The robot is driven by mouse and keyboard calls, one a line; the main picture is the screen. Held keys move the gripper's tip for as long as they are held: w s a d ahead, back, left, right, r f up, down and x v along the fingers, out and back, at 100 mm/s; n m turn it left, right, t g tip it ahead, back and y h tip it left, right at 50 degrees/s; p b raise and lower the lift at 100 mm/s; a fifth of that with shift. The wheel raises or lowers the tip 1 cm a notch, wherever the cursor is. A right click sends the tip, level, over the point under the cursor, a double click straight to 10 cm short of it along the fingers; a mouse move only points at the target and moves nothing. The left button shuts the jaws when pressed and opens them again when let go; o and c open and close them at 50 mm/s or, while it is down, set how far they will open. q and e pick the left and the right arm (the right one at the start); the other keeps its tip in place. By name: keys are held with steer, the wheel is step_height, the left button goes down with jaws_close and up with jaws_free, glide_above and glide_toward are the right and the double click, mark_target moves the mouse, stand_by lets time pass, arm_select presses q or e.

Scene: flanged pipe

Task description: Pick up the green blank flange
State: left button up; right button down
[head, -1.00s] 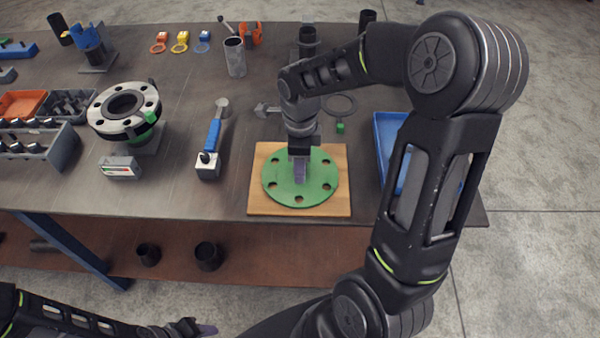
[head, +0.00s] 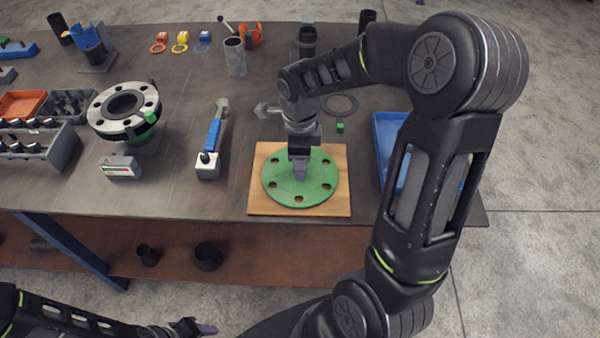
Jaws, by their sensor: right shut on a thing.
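The green blank flange (head: 324,187) is a flat round disc with several bolt holes. It lies flat on a square wooden board (head: 258,207) near the table's front edge. My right gripper (head: 300,176) points down over the middle of the flange and is shut on it, seemingly at a small central part. The fingertips hide the exact contact. I see no gap between flange and board. My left gripper (head: 204,329) is low at the bottom edge, in front of the table and away from the flange; its jaw opening is unclear.
A flanged pipe (head: 104,125) stands left, with a grey meter box (head: 120,167) in front. A blue-handled tool (head: 213,134) lies left of the board. A blue tray (head: 387,135) is right, partly behind my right arm.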

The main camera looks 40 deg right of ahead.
steer(key=shift+w+r, duration=0.1)
stand_by(0.7)
steer(key=shift+r, duration=0.4)
step_height(320, 180, up, 9)
steer(key=b, duration=0.1)
steer(key=shift+r, duration=0.1)
stand_by(0.5)
